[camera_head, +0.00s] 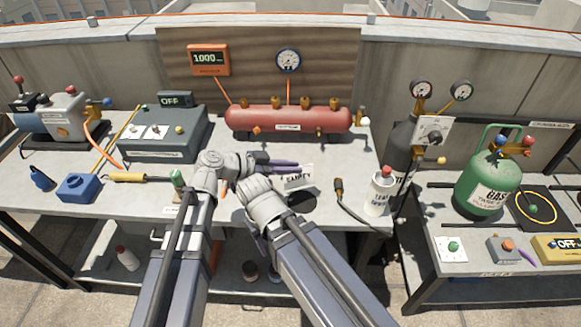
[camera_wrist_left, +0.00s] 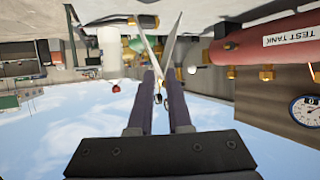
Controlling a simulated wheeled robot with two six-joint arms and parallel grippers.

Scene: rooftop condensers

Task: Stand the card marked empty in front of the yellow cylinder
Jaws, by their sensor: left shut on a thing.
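The white folded card marked EMPTY (camera_head: 299,179) is between the purple fingertips of my left gripper (camera_head: 284,165), which is shut on it. It is above the bench, near a dark round disc (camera_head: 301,202). In the left wrist view the card (camera_wrist_left: 172,42) shows edge-on as two thin crossing sheets at the fingertips (camera_wrist_left: 161,85). I see no clearly yellow cylinder. A green gas cylinder (camera_head: 487,188) stands on the right-hand bench, and a dark cylinder (camera_head: 398,142) with gauges stands between the benches. My right gripper's fingers are hidden.
A red test tank (camera_head: 288,121) lies at the back of the bench. A white bottle with a red cap (camera_head: 379,192) and a black-handled probe (camera_head: 340,188) are to the right. A grey-green box (camera_head: 158,137) and a blue block (camera_head: 78,187) are to the left.

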